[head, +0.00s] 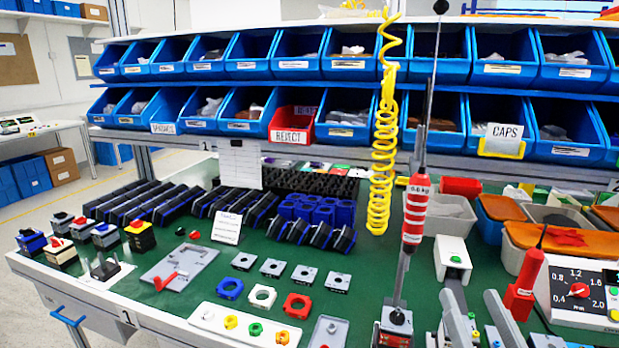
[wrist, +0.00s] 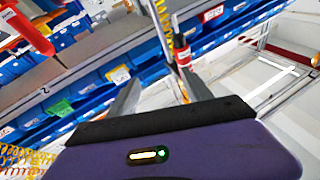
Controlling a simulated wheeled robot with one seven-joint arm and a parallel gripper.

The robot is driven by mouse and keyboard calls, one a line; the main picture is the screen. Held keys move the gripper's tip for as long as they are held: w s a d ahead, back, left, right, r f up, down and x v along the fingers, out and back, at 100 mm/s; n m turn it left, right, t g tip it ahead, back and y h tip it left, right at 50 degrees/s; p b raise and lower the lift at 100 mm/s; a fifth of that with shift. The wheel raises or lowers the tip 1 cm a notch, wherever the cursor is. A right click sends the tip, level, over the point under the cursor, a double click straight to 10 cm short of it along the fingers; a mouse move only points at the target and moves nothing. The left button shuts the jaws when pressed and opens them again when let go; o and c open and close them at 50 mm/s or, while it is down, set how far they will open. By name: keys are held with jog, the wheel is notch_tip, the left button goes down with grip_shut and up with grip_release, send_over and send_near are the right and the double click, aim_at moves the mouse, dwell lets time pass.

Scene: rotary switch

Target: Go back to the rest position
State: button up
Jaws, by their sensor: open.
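My gripper (wrist: 158,74) shows in the wrist view as two grey fingers standing apart beyond a dark bar and a purple housing with a small lit strip. It is open and I see nothing held between the fingers. In the head view, a panel with a red rotary knob (head: 579,290) and a numbered dial stands at the right edge of the green bench. I cannot make out contact between my gripper and the knob. Grey upright shapes (head: 458,318) show at the bottom of the head view; I cannot tell whether they are my fingers.
A red hanging tool (head: 415,210) and a yellow coiled hose (head: 383,150) come down over the bench (head: 300,250). Two rows of blue bins (head: 250,55) line the back. Small parts and trays cover much of the bench top. Floor shows at the left.

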jog(key=s+a+f+g+p, duration=0.1)
jog(key=s+f, duration=0.3)
jog(key=s, duration=0.7)
jog(key=s+a+f+n+g+p, duration=0.1)
jog(key=s+f, duration=0.4)
jog(key=s, duration=0.7)
jog(key=s+a+f+g+p, duration=0.2)
jog(key=s+f+g, duration=0.2)
jog(key=s, duration=0.7)
jog(key=shift+s+a+f+g, duration=0.15)
jog(key=shift+s+f+g, duration=0.15)
jog(key=shift+g, duration=0.1)
jog(key=shift+r, duration=0.1)
